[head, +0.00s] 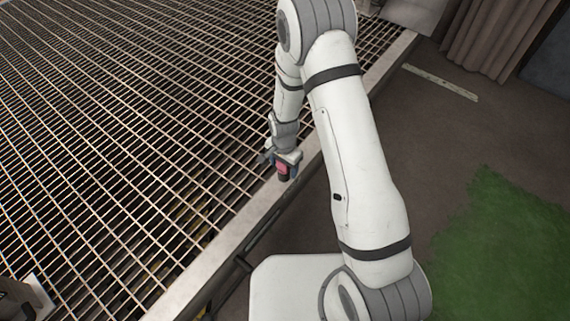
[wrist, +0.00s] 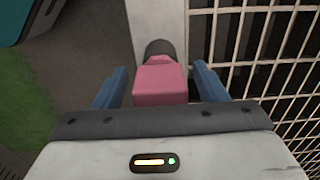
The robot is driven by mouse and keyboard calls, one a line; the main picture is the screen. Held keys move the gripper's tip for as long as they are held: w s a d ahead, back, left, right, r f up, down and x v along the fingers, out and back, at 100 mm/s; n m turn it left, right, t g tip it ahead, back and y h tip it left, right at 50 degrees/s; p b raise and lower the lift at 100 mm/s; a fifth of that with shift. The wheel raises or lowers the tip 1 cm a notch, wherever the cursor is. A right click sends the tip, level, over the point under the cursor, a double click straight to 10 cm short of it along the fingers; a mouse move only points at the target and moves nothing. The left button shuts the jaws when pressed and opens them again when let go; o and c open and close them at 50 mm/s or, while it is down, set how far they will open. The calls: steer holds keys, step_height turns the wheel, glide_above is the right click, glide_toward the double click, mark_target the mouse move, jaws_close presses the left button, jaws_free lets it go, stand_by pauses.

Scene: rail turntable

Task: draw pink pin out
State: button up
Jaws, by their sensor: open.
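The pink pin (wrist: 160,84) has a block-like pink head and stands at a dark round socket (wrist: 159,47) on the pale metal rim beside the grating. In the head view the pin (head: 283,168) shows as a small pink patch at the end of my arm, above the dark socket (head: 284,178). My gripper (wrist: 160,82) is open, with one blue finger on each side of the pink head. A gap shows between each finger and the head. In the head view my gripper (head: 281,163) is small and partly covers the pin. The pin's lower part is hidden.
A large metal grating (head: 130,110) fills the left side, edged by a pale rim (head: 228,238). Brown floor (head: 425,140) lies to the right, with a green patch (head: 500,245) and a pale strip (head: 440,82). A curtain (head: 495,35) hangs at the upper right.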

steer(key=c, duration=1.2)
